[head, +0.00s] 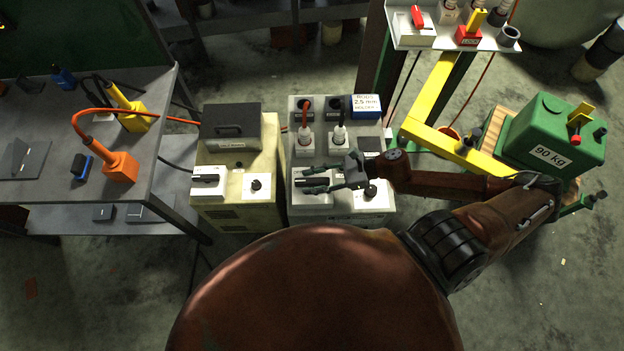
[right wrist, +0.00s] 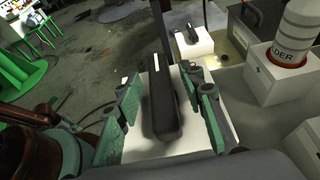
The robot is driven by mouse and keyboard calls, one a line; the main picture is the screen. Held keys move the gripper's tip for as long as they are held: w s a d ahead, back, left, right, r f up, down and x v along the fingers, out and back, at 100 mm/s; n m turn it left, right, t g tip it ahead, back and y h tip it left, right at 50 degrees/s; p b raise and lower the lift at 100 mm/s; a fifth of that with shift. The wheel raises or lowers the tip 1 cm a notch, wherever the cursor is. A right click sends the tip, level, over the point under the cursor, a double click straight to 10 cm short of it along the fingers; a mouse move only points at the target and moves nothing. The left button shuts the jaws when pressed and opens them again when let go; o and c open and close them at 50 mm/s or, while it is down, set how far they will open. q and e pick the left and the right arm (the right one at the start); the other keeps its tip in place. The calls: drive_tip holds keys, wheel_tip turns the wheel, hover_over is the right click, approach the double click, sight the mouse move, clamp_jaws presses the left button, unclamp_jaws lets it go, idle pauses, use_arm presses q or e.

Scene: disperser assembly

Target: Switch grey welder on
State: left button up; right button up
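The grey welder (head: 364,129) stands at the middle of the head view, with white sockets and plugged cables on its top. At its front left is a white switch panel (head: 299,203) with a long black switch handle. In the right wrist view the black handle (right wrist: 163,103) lies lengthwise between the fingers, with a white mark at its far end. My right gripper (head: 315,180) is over this panel. Its green fingers (right wrist: 168,95) are spread on both sides of the handle, with visible gaps. My left gripper is not in view.
A beige welder (head: 268,140) with a similar switch (head: 208,180) stands close to the left. A grey table (head: 60,190) with orange and yellow tools is further left. A yellow frame (head: 432,100) and a green 90 kg weight (head: 555,135) stand on the right, near my right arm.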

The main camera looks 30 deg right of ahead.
drive_tip(key=shift+c, duration=0.3)
clamp_jaws()
